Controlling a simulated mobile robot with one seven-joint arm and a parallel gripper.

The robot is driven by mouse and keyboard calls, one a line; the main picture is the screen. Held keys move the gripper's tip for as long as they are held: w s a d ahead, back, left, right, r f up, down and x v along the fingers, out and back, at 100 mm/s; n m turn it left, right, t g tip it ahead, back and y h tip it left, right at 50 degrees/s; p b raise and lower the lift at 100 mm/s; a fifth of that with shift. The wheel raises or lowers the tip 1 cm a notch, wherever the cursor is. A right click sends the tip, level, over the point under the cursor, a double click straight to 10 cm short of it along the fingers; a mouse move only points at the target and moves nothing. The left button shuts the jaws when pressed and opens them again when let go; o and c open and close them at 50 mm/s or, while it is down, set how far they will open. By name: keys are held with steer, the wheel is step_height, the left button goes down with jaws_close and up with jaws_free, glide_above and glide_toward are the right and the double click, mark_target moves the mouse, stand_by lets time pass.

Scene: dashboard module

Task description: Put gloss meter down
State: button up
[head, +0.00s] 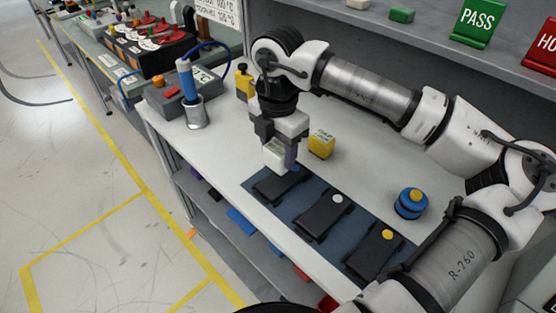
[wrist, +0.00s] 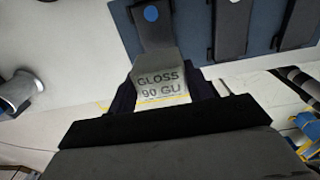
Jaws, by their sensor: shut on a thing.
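The gloss meter (wrist: 160,86), a pale box lettered "GLOSS 90 GU", sits between the fingers of my gripper (wrist: 162,98) in the wrist view. In the head view my gripper (head: 280,150) points down, shut on the pale meter (head: 275,158), at the left end of a dark blue mat (head: 300,200). A black module with a blue dot (wrist: 151,14) lies beyond the meter in the wrist view; in the head view this module (head: 275,187) is just below the meter. I cannot tell whether the meter touches it.
Two more black modules lie on the mat, one with a white knob (head: 336,199), one with a yellow knob (head: 387,234). A yellow block (head: 321,144) stands just right of my gripper. A blue knobbed object (head: 411,203) and a soldering iron holder (head: 195,112) stand on the bench.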

mark_target(278, 164)
step_height(278, 164, down, 5)
steer(key=shift+r+p, duration=0.2)
steer(key=shift+p, duration=0.25)
steer(key=shift+f+b, duration=0.25)
steer(key=shift+b, duration=0.1)
steer(key=o, duration=1.1)
steer(key=shift+o, duration=0.2)
steer(key=shift+r, duration=0.15)
steer(key=shift+r+p, duration=0.2)
steer(key=shift+p, duration=0.2)
step_height(278, 164, up, 12)
steer(key=shift+f+b, duration=0.1)
steer(key=shift+b, duration=1)
